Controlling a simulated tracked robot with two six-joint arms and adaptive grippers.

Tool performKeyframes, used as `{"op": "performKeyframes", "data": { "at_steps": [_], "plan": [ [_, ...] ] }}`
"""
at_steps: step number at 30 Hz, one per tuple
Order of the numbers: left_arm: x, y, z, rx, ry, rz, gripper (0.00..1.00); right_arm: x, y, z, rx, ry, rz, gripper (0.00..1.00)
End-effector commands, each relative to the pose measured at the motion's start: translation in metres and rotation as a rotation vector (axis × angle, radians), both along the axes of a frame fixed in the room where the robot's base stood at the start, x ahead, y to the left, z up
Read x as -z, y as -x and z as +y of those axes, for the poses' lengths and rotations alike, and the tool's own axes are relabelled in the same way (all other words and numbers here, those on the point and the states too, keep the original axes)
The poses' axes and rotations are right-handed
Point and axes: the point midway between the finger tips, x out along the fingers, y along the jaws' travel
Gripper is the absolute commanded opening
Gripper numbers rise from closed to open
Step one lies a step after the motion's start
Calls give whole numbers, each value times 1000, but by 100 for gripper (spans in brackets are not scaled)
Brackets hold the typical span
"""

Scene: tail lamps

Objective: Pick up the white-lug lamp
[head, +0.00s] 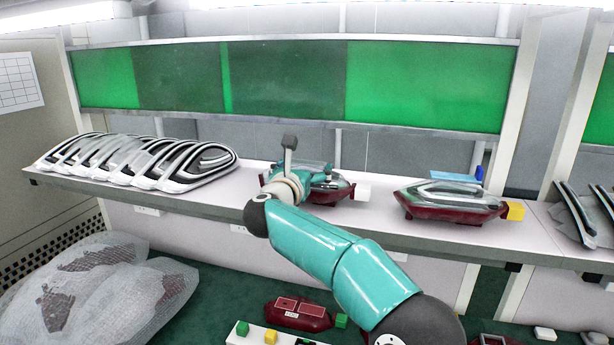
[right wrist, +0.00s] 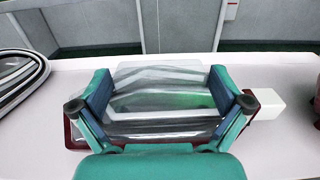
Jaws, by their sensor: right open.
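The white-lug lamp (head: 343,193) lies on the shelf (head: 212,200), partly hidden behind my right gripper in the head view. It is dark red with a clear top, and its white lug (head: 363,192) sticks out at its right end. In the right wrist view the lamp (right wrist: 160,105) lies between the spread fingers, with the white lug (right wrist: 268,104) just right of the right finger. My right gripper (head: 318,176) is open at the lamp; I cannot tell whether the fingers touch it. My left gripper is out of view.
A yellow-lug lamp (head: 452,199) lies to the right on the same shelf. Several chrome-and-black trims (head: 140,162) lie at the left. Below are bubble-wrapped parts (head: 95,300) and a red lamp with a green lug (head: 298,313). Shelf between the two lamps is clear.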

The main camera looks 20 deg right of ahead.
Motion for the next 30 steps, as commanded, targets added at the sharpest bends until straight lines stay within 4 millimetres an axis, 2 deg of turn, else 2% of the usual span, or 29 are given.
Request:
{"op": "performKeyframes", "data": {
  "at_steps": [2,10,20,30],
  "plan": [
    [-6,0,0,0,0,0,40,0,-4,-3,-2,0,4,100],
    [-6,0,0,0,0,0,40,2,-5,-7,-2,-1,3,100],
    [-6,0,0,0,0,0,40,2,-4,-9,1,-1,3,47],
    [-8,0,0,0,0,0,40,-3,-4,-10,3,0,0,46]
  ]
}}
